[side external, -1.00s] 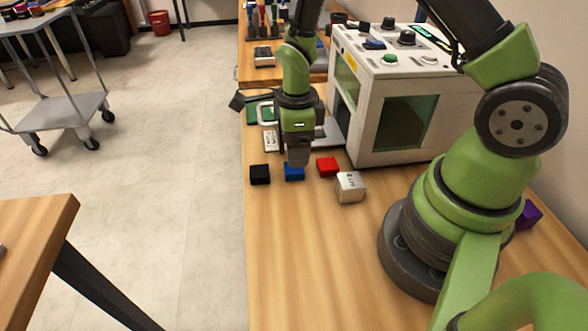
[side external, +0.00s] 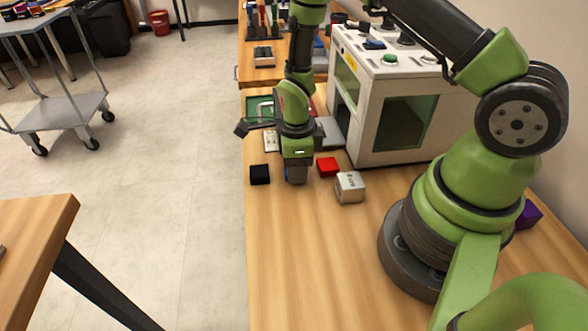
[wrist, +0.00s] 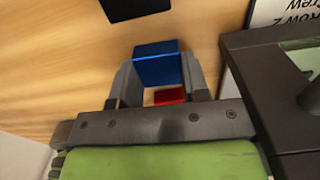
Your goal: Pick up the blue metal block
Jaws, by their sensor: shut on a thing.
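The blue metal block (wrist: 158,64) sits between the two fingers of my gripper (wrist: 160,75) in the wrist view, with a finger against each side. My gripper is shut on it. In the side external view my gripper (side external: 296,176) is low over the wooden table, and it hides the block almost fully. I cannot tell whether the block still touches the table.
A black block (side external: 260,175) lies left of my gripper, and a red block (side external: 328,167) close on its right. A silver block (side external: 350,187) is further right. The white laser marker (side external: 385,110) stands behind. The table's front is clear.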

